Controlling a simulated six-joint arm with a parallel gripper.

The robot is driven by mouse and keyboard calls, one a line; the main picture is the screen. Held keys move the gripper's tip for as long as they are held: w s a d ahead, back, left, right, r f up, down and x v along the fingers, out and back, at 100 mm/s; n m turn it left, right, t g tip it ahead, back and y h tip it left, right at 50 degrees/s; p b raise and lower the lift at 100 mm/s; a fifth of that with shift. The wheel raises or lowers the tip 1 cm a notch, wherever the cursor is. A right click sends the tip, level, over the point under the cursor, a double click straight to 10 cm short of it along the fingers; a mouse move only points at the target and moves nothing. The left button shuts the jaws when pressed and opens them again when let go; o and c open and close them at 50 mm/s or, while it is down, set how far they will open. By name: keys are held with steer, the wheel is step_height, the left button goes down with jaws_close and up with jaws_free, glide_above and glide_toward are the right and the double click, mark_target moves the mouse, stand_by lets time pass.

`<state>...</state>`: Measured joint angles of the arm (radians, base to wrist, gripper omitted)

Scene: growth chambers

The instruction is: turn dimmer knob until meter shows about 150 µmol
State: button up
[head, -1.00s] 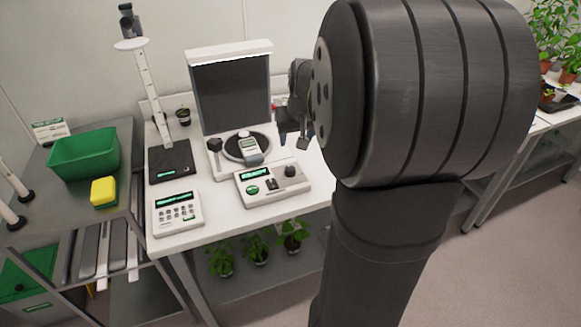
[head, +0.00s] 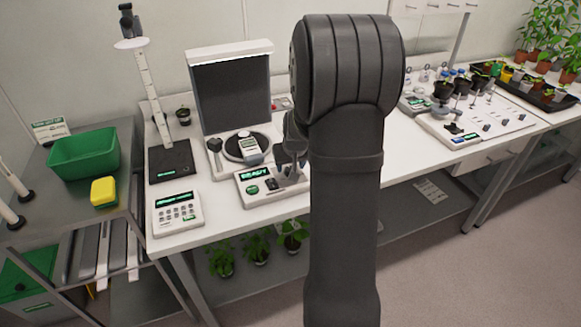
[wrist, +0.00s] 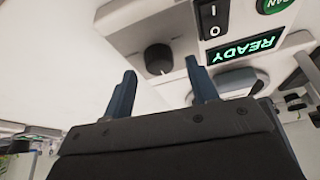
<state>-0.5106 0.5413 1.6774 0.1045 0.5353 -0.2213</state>
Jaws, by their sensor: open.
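The dark dimmer knob (wrist: 158,58) is on a white control box (head: 254,201), whose green display reads READY. In the wrist view the knob lies just past the open fingertips, roughly between them, with no visible contact. My gripper (head: 291,160) is open and empty over the right end of the box; it also shows in the wrist view (wrist: 161,67). In the head view my gripper covers the knob. A small white meter (head: 249,148) lies on the round dark disc behind the box. Its reading is too small to read.
A dark upright panel (head: 230,98) stands behind the disc. A black post knob (head: 214,145) stands left of the disc. A white keypad device (head: 178,212) and a black scale (head: 170,163) are to the left. A rocker switch (wrist: 212,18) sits beside the knob.

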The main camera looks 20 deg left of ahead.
steer(key=shift+x, duration=0.85)
steer(key=c, duration=1)
steer(key=shift+o, duration=0.2)
steer(key=shift+d+n, duration=0.1)
steer(key=shift+n, duration=0.2)
steer(key=shift+n+g+y, duration=0.3)
steer(key=shift+n+g, duration=0.1)
steer(key=shift+n, duration=0.7)
